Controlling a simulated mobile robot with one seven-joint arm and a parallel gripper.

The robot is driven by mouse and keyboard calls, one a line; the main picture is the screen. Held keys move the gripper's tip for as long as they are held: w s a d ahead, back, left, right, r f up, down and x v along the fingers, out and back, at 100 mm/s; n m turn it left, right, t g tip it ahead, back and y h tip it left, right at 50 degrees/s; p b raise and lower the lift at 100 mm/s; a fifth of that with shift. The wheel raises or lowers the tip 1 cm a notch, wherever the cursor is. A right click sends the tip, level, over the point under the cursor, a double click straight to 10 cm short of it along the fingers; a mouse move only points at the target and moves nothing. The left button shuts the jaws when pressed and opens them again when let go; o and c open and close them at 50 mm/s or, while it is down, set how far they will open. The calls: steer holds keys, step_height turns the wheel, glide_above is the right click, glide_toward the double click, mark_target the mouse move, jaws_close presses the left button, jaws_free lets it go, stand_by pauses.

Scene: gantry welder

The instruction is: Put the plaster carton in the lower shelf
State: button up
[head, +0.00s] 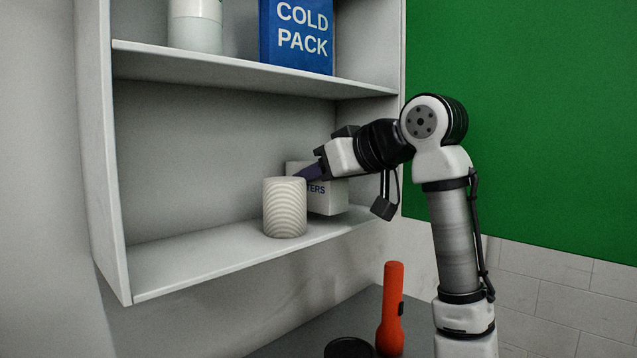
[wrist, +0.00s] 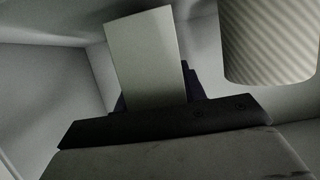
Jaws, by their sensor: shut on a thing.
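The plaster carton (head: 329,197) is a small white box with dark lettering ending in "TERS", seen in the head view inside the lower shelf (head: 210,262). It sits behind and to the right of a ribbed white roll, which hides part of its front. My gripper (head: 309,172) reaches in from the right and is shut on the carton near its top. In the wrist view the carton (wrist: 147,58) shows as a pale, tilted panel between the dark fingers (wrist: 160,95). I cannot tell whether its underside touches the shelf board.
The ribbed white roll (head: 285,208) stands close to the carton; it also shows in the wrist view (wrist: 268,40). The upper shelf (head: 230,72) holds a blue cold pack box (head: 297,36) and a white container (head: 194,25). The lower shelf's left is clear. An orange flashlight (head: 391,308) stands below.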

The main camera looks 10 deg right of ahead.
steer(key=shift+f, duration=0.6)
steer(key=shift+f, duration=0.15)
steer(key=o, duration=1.1)
steer(key=shift+c, duration=0.2)
steer(key=shift+s+d+r, duration=0.15)
steer(key=shift+s+r, duration=0.05)
steer(key=shift+r, duration=0.05)
steer(key=v, duration=1.1)
steer(key=shift+s+d, duration=0.15)
steer(key=shift+s, duration=0.05)
steer(key=shift+r, duration=0.15)
